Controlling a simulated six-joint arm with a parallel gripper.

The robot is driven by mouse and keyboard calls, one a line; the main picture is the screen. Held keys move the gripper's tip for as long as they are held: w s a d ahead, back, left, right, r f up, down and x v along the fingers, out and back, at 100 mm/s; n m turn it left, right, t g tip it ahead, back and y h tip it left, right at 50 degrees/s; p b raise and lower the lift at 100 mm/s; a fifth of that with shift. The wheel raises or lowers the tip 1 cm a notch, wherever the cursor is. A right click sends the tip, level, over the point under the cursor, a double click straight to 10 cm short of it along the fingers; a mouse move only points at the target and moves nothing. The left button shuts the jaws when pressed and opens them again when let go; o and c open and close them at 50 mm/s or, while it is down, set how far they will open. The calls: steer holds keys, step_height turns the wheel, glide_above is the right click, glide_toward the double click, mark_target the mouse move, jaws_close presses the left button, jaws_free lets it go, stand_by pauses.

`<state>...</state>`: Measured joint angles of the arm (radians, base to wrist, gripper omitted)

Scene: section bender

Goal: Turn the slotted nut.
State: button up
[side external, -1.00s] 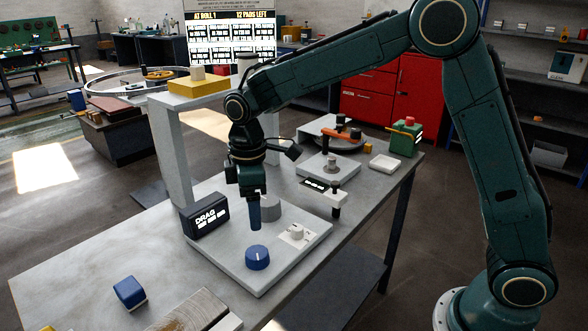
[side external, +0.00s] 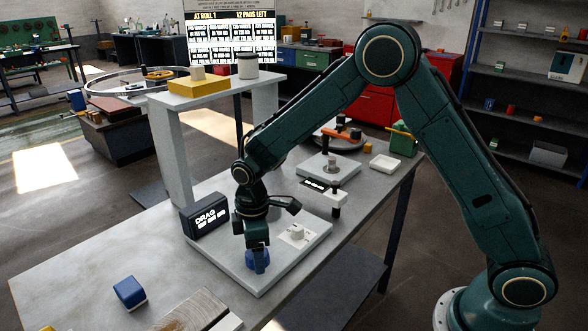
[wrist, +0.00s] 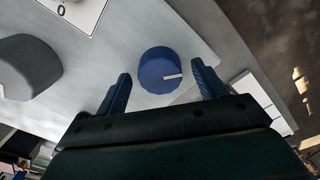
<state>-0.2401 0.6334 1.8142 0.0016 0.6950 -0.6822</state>
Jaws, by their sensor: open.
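The slotted nut appears as a blue round piece with a pale line across part of its top; it sits on the grey base plate (side external: 272,281). In the wrist view the nut (wrist: 158,72) lies between and just beyond my two fingertips, with its pale line pointing right. My gripper (wrist: 162,84) is open, one finger to each side of the nut, with a gap visible on both sides. In the side view my gripper (side external: 257,246) points down over the nut (side external: 258,266) and hides much of it. I cannot tell its exact height above the plate.
A dark box reading "DRAG" (side external: 205,216) stands at the plate's left edge. A small white knob (side external: 297,231) is right of my gripper. A grey rounded block (wrist: 28,68) shows in the wrist view. A blue cube (side external: 130,292) lies front left.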

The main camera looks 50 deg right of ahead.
steer(key=shift+f, duration=0.1)
steer(key=shift+c, duration=0.2)
steer(key=c, duration=0.9)
steer(key=shift+m, duration=0.4)
steer(key=m, duration=0.6)
steer(key=shift+m, duration=0.4)
steer(key=m, duration=0.6)
steer(key=shift+m, duration=0.4)
